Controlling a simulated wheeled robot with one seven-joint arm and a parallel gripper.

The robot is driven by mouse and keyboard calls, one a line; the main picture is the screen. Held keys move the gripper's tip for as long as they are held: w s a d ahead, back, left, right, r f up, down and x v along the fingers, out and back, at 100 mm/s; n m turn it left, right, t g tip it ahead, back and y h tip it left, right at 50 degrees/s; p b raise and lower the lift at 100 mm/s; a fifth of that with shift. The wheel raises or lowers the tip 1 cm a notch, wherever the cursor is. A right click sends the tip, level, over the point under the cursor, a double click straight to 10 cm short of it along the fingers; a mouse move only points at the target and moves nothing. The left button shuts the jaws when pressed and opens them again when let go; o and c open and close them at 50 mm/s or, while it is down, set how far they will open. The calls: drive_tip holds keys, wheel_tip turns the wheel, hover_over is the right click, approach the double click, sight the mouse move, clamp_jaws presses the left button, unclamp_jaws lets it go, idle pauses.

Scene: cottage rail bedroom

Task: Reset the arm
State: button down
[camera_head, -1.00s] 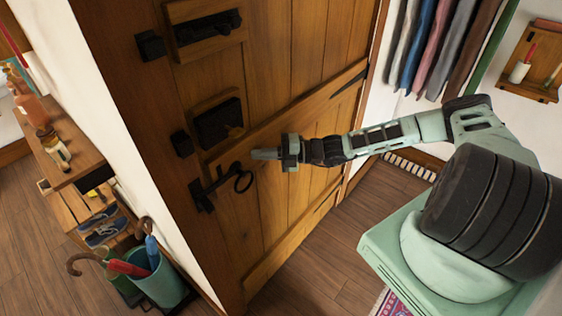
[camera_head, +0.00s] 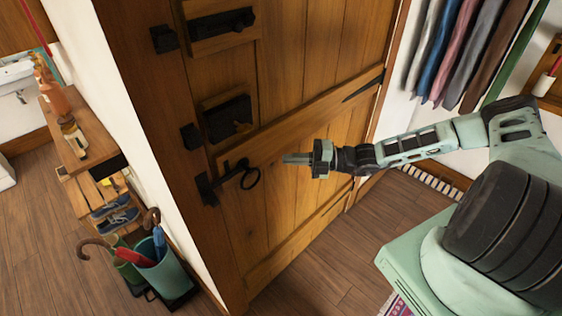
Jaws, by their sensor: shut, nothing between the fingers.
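My gripper (camera_head: 297,159) is shut and empty at the end of my outstretched arm.
A black bolt (camera_head: 222,22) and a lock (camera_head: 227,117) sit on the door's left side. Left of the wall are a wooden shelf (camera_head: 85,150) and a teal umbrella bin (camera_head: 172,270). Clothes (camera_head: 470,50) hang at upper right. The wooden floor (camera_head: 325,255) before the door is clear.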

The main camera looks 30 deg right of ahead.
drive_tip(key=b+v, duration=0.2)
drive_tip(key=v, duration=0.4)
drive_tip(key=s+a+n+g+h+b, duration=0.25)
drive_tip(key=s+a+n+g, duration=0.45)
drive_tip(key=n, duration=0.5)
drive_tip(key=s+a+n+g+h+b, duration=0.2)
drive_tip(key=s+a+n+g+h, duration=0.2)
drive_tip(key=a+n+g, duration=0.5)
drive_tip(key=s+a+r+n+t+h+b, duration=0.1)
drive_tip(key=s+r+n+t+h, duration=0.1)
drive_tip(key=n, duration=0.7)
drive_tip(key=s+a+r+n+t+h+b, duration=0.2)
drive_tip(key=s+r+n+t+h, duration=0.1)
drive_tip(key=s+n, duration=0.4)
drive_tip(key=s+a+r+n+t+h+b, duration=0.2)
drive_tip(key=s+n+h, duration=0.2)
drive_tip(key=n, duration=0.8)
drive_tip(key=shift+s+r+t, duration=0.35)
drive_tip(key=shift+s+t, duration=0.05)
drive_tip(key=shift+s, duration=0.3)
